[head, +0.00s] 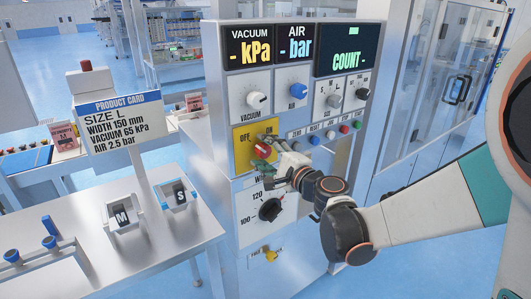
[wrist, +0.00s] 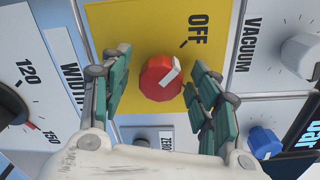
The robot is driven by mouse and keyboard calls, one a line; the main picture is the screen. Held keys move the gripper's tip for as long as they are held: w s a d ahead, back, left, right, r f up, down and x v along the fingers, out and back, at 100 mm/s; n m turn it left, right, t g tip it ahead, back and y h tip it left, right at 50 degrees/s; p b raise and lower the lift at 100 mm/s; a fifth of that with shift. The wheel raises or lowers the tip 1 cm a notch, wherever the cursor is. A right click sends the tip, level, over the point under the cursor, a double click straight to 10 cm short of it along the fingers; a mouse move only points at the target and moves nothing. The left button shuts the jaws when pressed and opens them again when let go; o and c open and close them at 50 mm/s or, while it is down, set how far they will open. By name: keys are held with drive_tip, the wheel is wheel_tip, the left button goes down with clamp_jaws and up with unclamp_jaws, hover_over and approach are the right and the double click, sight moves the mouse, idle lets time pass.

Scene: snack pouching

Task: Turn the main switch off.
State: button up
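The main switch is a red round knob (wrist: 158,80) with a white pointer bar, on a yellow plate (wrist: 128,22). In the wrist view the pointer is turned up and right, roughly in line with the black tick beside the OFF label (wrist: 197,28). In the head view the red knob (head: 262,150) is partly hidden by my gripper (head: 266,157), which is at the panel's front. In the wrist view my gripper (wrist: 160,65) is open. Its green-padded fingers stand on either side of the knob, with yellow plate showing in the gaps. It holds nothing.
The VACUUM knob (head: 257,99), AIR knob (head: 299,90) and WIDTH dial (head: 270,209) are close around the switch. Small buttons (head: 330,134) sit to its right. The displays (head: 249,46) show dashes. A product card (head: 120,112) stands on the left table (head: 150,240).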

drive_tip(key=shift+s+d, duration=0.1)
drive_tip(key=v, duration=1.1)
drive_tip(key=shift+s+d, duration=0.2)
drive_tip(key=shift+s, duration=0.15)
drive_tip(key=shift+r, duration=0.1)
